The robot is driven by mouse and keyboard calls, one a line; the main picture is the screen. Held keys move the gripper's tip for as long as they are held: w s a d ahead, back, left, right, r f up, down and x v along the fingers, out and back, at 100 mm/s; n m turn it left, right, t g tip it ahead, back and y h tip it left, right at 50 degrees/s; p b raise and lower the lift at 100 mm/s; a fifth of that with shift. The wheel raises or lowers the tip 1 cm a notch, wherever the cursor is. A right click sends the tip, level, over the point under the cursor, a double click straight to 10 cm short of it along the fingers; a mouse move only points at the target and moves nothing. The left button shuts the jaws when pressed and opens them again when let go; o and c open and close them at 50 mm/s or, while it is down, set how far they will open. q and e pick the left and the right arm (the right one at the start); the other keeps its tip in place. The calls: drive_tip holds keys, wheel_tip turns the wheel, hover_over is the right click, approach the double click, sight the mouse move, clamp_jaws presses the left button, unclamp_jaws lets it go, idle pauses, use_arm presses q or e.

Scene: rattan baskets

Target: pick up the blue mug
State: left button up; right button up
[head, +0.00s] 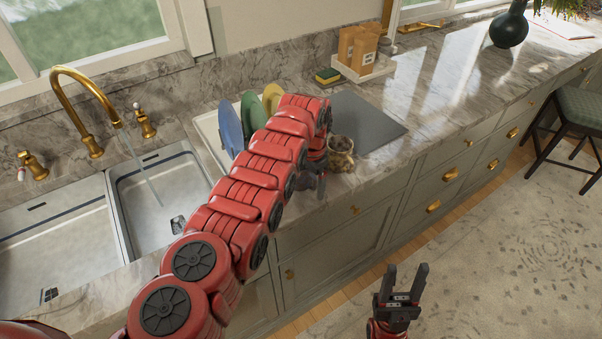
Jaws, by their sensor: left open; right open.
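A small mug (341,147) stands on the counter near its front edge; it looks brown and speckled, not blue. I see no clearly blue mug. My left arm reaches across the counter, and my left gripper (321,184) is just left of the mug, partly hidden by the arm. It is open with nothing seen in it; I cannot tell whether it touches the mug. My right gripper (405,283) is open and empty, fingers pointing up, in front of the cabinets and well away from the mug.
A grey mat (366,118) lies behind the mug. Blue (230,128), green and yellow plates stand in a rack behind my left arm. The sink (160,200) with running water is at left. Cartons (357,47) and a sponge (327,75) stand at the back. Counter right of the mat is clear.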

use_arm(q)
drive_tip(key=shift+w+f, duration=0.1)
drive_tip(key=shift+f, duration=0.05)
clamp_jaws()
idle(0.4)
